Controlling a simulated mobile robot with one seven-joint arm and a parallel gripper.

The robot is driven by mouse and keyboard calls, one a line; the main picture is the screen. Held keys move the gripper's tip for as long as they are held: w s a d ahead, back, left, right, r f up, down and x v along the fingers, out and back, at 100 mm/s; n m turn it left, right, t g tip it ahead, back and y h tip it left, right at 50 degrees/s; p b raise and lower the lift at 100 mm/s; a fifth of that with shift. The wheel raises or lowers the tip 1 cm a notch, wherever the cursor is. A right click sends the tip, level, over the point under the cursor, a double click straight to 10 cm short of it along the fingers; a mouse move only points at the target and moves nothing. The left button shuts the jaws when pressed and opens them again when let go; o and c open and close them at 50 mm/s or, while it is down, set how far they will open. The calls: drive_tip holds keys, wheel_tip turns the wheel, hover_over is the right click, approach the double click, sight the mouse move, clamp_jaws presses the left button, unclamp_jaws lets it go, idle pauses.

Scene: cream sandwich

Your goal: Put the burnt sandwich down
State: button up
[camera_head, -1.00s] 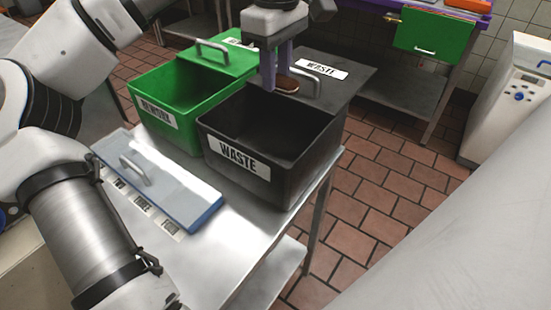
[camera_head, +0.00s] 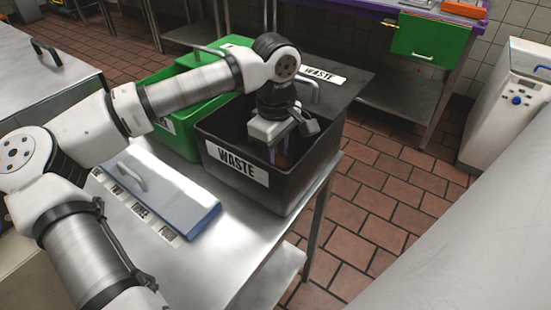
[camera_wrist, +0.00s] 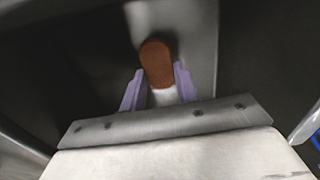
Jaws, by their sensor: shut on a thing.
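My gripper (camera_wrist: 158,88) is lowered inside the black waste bin (camera_head: 235,190). In the wrist view its two purple fingers are shut on the burnt sandwich (camera_wrist: 156,62), which shows as a brown rounded piece between and beyond the fingertips. In the head view the sandwich (camera_head: 281,160) is a small dark brown patch under my gripper, mostly hidden by the gripper body and shadow. The dark bin walls surround the gripper. I cannot tell whether the sandwich touches the bin floor.
A green bin (camera_head: 180,138) stands left of the waste bin. The waste lid (camera_head: 340,88) lies behind it. A grey-blue lid with a handle (camera_head: 165,195) lies on the steel table (camera_head: 240,240) in front. Tiled floor is open at the right.

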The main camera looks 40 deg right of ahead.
sight(276, 158)
drive_tip(key=shift+f, duration=1.15)
drive_tip(key=shift+f, duration=0.2)
drive_tip(key=o, duration=0.9)
drive_tip(key=shift+r, duration=0.1)
wheel_tip(276, 158, up, 12)
drive_tip(key=shift+r, duration=0.15)
